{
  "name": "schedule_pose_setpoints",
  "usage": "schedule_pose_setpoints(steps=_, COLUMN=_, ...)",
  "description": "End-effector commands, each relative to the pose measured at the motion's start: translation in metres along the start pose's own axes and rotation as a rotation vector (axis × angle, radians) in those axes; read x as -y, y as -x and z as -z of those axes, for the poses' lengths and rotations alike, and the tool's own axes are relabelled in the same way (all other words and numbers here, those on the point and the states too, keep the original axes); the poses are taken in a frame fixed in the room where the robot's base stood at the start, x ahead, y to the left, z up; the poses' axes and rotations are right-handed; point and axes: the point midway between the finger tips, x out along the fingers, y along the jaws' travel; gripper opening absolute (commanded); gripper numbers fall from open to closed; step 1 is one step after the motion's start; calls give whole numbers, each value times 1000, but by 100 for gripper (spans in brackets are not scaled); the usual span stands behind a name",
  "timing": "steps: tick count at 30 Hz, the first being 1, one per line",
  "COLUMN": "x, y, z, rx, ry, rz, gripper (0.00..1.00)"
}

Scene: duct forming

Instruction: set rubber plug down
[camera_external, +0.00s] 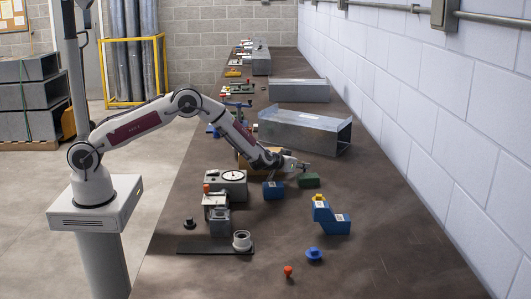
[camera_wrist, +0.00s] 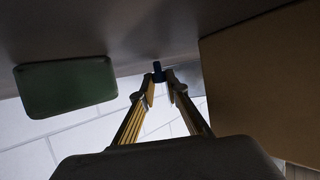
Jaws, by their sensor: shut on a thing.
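My gripper (camera_wrist: 161,84) shows in the wrist view, its two fingers closed in at the tips on a small dark blue cylinder, the rubber plug (camera_wrist: 157,68). The plug sticks out past the fingertips, close to the dark tabletop; I cannot tell whether it touches. In the external view my gripper (camera_external: 303,166) is low over the table, just behind a green block (camera_external: 309,180). The plug is too small to make out there. The green block also shows at the left of the wrist view (camera_wrist: 66,86), apart from the fingers.
A cardboard box (camera_wrist: 265,80) stands close on the right in the wrist view. A blue bin (camera_external: 273,190) is near the green block. Metal ducts (camera_external: 305,131) lie behind. The tabletop's right side (camera_external: 390,230) is clear.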

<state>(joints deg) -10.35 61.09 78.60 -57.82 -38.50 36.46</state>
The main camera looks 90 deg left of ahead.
Motion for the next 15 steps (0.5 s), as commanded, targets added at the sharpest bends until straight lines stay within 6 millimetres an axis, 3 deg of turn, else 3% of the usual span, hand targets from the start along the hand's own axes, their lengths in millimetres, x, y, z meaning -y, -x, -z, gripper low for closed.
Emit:
schedule_pose_setpoints(steps=3, x=0, y=-1, z=-3, rx=0, ry=0, rz=0, gripper=7)
schedule_pose_setpoints(steps=5, x=0, y=-1, z=-2, rx=0, ry=0, rz=0, gripper=21)
schedule_pose_setpoints(steps=15, x=0, y=-1, z=-2, rx=0, ry=0, rz=0, gripper=21)
